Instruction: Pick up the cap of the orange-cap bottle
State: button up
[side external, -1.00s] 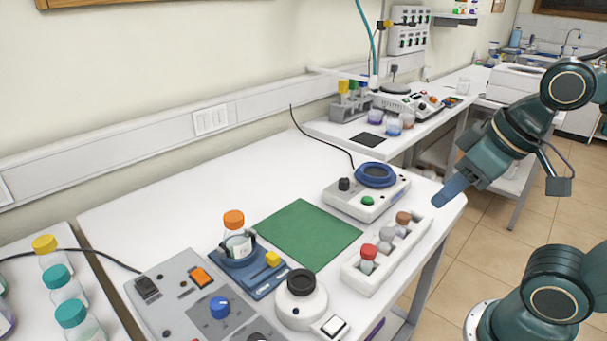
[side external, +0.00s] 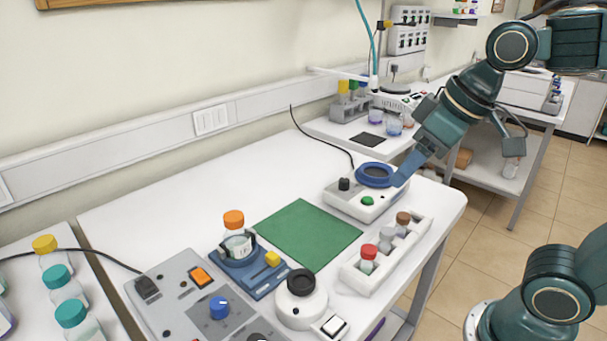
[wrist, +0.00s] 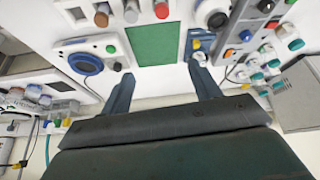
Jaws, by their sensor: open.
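The orange cap (side external: 234,219) sits on top of a clear bottle (side external: 238,245), which stands upright in a blue holder (side external: 262,280) on the left part of the white table. In the wrist view the cap is too small to make out surely. My gripper (side external: 402,172) is at the right, by the device with the blue ring, far from the bottle. In the wrist view its two fingers (wrist: 163,88) are spread apart with nothing between them.
A blue-ringed device (side external: 375,175) stands beside my gripper. A white rack (side external: 360,280) holds several small capped bottles. A green mat (side external: 308,234) lies flat between. A control panel (side external: 180,290) and a round white device (side external: 300,305) stand near the holder.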

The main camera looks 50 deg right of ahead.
jog(key=w+a+n, duration=0.1)
jog(key=w+a, duration=0.3)
jog(key=w, duration=0.3)
jog(key=w+a+f+n+g+y, duration=0.1)
jog(key=w+a+n, duration=0.1)
jog(key=w+a, duration=0.2)
jog(key=w+a+f+n, duration=0.1)
jog(key=w+a, duration=0.3)
jog(key=w, duration=0.6)
jog(key=shift+w+a+n+g+y, duration=0.3)
jog(key=shift+w+n+g+y, duration=0.1)
jog(key=shift+n, duration=0.2)
send_over(235, 216)
jog(key=s+d, duration=0.1)
jog(key=s, duration=0.1)
notch_tip(235, 216, down, 8)
jog(key=shift+s, duration=0.2)
jog(key=shift+x, duration=2.5)
jog(key=shift+w+d, duration=0.15)
jog(key=shift+w, duration=0.05)
